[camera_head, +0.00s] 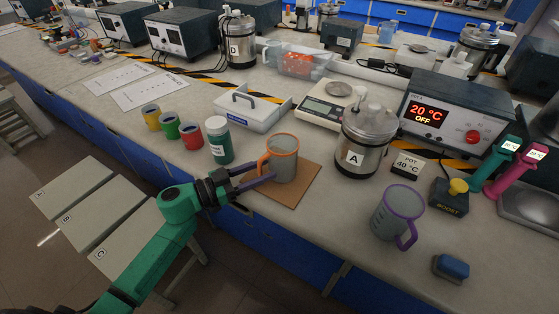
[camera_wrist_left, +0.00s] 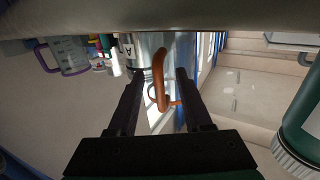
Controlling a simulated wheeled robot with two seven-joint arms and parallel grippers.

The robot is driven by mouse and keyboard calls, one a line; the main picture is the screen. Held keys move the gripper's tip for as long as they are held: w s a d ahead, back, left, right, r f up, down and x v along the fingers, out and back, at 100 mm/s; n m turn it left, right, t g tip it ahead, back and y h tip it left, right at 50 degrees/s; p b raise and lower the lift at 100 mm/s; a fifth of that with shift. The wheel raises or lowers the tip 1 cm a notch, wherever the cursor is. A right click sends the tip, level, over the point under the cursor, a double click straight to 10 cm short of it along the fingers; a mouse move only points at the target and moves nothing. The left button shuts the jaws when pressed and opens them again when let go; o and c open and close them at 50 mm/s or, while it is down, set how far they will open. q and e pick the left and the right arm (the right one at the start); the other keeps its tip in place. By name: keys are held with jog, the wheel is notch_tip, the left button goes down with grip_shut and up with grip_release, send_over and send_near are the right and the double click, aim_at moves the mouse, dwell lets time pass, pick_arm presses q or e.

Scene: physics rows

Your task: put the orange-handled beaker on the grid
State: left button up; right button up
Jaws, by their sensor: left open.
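The orange-handled beaker (camera_head: 284,158) stands upright on a brown board (camera_head: 297,190) near the bench's front edge. It is grey and clear, with an orange rim and a handle on its left side. My left gripper (camera_head: 262,178) reaches it from the front left. In the left wrist view my left gripper (camera_wrist_left: 160,74) is open, with the orange handle (camera_wrist_left: 160,80) between its two fingers. I cannot tell whether a finger touches the handle. I cannot make out a clear grid in either view. My right gripper does not show.
A green-labelled jar (camera_head: 219,142) stands close left of the beaker. A steel pot marked A (camera_head: 361,148) stands to its right. Bench surface between the board and purple-handled beaker is clear.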

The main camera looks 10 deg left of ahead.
pick_arm(q)
jog(key=shift+s, duration=0.1)
grip_shut()
dwell(1.2)
